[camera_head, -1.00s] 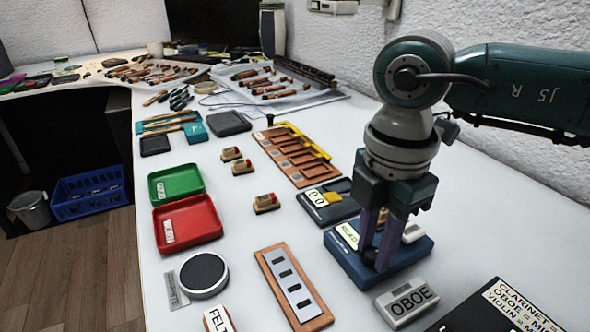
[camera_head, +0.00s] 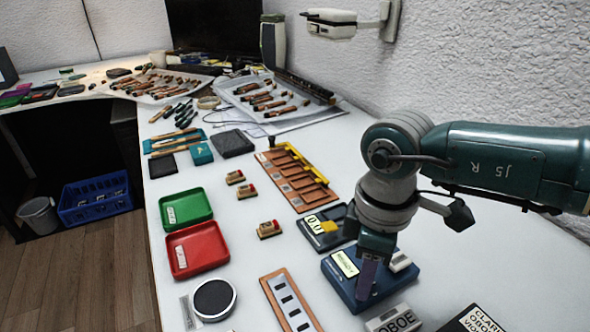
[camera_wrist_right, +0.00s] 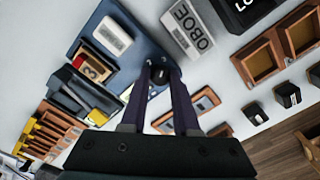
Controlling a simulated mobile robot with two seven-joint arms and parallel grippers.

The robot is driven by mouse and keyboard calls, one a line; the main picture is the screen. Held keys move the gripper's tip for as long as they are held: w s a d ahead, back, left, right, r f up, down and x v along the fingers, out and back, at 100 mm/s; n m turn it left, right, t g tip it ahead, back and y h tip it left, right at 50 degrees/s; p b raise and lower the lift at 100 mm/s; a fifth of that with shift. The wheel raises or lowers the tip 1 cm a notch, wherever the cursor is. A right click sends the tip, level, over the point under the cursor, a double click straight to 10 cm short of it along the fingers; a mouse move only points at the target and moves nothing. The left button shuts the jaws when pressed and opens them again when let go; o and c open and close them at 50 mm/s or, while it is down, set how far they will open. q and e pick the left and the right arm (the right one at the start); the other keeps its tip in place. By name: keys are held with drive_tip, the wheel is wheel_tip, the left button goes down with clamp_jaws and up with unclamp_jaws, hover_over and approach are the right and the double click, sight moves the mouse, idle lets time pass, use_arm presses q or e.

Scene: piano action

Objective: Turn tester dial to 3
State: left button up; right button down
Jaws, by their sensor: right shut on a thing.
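The blue tester (camera_head: 340,284) lies on the white bench, with a pale display (camera_head: 345,262) whose text I cannot read in the head view. My right gripper (camera_head: 366,290) points down at the tester. In the right wrist view its two fingers (camera_wrist_right: 161,82) are shut on the small black dial (camera_wrist_right: 160,75), mostly hidden between the fingertips. The dial's pointer and markings cannot be made out. My left gripper is not in view.
A white OBOE block (camera_head: 393,322) stands close in front of the tester. A dark meter with a yellow part (camera_head: 328,227) is just behind it. A wooden strip holder (camera_head: 287,303) and red (camera_head: 197,250) and green (camera_head: 186,208) trays lie to the left.

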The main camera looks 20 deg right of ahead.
drive_tip(key=shift+m, duration=0.5)
drive_tip(key=c, duration=0.7)
unclamp_jaws()
drive_tip(key=shift+o, duration=0.2)
wheel_tip(320, 180, up, 10)
drive_tip(key=p, duration=0.3)
drive_tip(key=shift+p, duration=0.4)
